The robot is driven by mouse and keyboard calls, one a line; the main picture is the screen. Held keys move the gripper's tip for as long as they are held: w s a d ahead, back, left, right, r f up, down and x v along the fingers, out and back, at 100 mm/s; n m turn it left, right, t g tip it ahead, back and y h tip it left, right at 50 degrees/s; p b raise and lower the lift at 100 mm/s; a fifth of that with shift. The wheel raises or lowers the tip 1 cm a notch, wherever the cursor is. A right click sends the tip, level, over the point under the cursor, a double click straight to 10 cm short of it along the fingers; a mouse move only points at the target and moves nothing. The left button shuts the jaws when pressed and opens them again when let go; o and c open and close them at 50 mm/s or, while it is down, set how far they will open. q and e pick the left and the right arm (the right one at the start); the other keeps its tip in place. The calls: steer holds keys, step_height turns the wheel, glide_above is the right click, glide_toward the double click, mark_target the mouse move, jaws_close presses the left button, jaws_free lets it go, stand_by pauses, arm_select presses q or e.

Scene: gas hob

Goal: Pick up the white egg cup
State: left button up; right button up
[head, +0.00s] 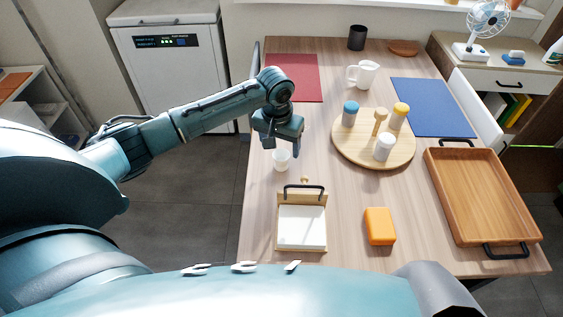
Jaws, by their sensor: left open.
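The small white egg cup (281,162) stands upright on the wooden table, near its left edge. My left gripper (281,147) points down just above and behind the cup in the head view. Its fingers are apart, and nothing shows between them. Whether the fingertips reach the cup's rim cannot be told from this view. My right gripper is not in view.
A napkin holder (301,228) stands in front of the cup, with an orange block (380,226) to its right. A round board (343,155) carries several shakers. A white jug (363,74), wooden tray (440,190), red mat (306,62) and blue mat (433,107) lie around.

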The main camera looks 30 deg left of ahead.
mark_target(281, 155)
arm_select(q)
steer(key=f, duration=0.2)
steer(key=w+f, duration=0.1)
steer(key=f, duration=0.2)
steer(key=shift+a+f, duration=0.15)
steer(key=shift+f, duration=0.1)
steer(key=shift+c, duration=0.3)
steer(key=c, duration=1)
